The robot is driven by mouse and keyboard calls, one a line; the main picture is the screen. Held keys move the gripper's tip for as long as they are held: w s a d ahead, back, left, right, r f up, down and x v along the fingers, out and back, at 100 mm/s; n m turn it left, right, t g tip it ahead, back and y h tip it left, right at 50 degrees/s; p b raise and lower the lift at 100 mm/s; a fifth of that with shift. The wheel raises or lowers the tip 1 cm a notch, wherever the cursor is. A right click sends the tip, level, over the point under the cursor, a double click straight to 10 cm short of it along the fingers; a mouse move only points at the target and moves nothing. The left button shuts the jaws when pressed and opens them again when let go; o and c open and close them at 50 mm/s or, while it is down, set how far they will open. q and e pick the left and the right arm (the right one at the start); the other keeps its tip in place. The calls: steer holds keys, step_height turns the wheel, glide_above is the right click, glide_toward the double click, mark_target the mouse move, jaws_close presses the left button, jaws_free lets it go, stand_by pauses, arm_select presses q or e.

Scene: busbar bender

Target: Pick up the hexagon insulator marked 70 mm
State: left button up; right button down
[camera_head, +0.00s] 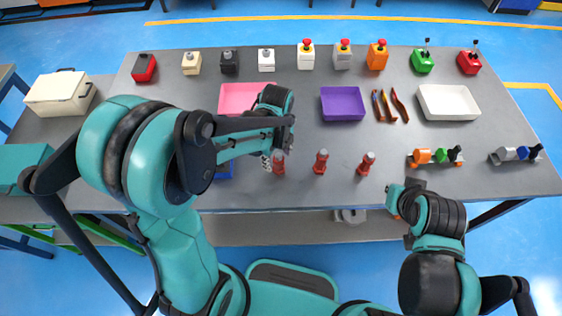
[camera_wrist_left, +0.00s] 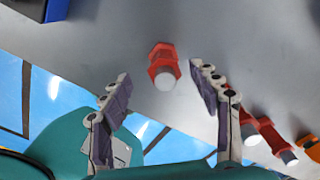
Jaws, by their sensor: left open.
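Three red hexagonal insulators stand in a row near the front edge of the grey table: the left one (camera_head: 278,164), the middle one (camera_head: 320,162) and the right one (camera_head: 367,162). No size marking is legible. My left gripper (camera_head: 279,146) is open at the left insulator and hides part of its surroundings. In the left wrist view, one red insulator (camera_wrist_left: 162,62) with a pale round end shows between the two spread fingers, apart from both. Other red insulators (camera_wrist_left: 269,134) show beyond the right finger. My right gripper (camera_head: 396,198) is near the table's front edge, its fingers unclear.
A pink tray (camera_head: 238,97), a purple tray (camera_head: 342,104) and a white tray (camera_head: 448,102) lie behind. A blue bin (camera_head: 225,170) is partly hidden by my left arm. Pliers (camera_head: 390,105) lie mid-table. Coloured parts (camera_head: 436,156) stand at the right; switch boxes line the back.

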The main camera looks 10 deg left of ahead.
mark_target(279, 164)
arm_select(q)
steer(key=f, duration=0.1)
steer(key=f+b, duration=0.1)
steer(key=f, duration=0.1)
steer(key=f+b, duration=0.1)
steer(key=f, duration=0.1)
steer(key=shift+w+d+f, duration=0.1)
steer(key=shift+w+f, duration=0.1)
steer(key=shift+w, duration=0.15)
steer(key=c, duration=1.3)
steer(key=shift+r, duration=0.1)
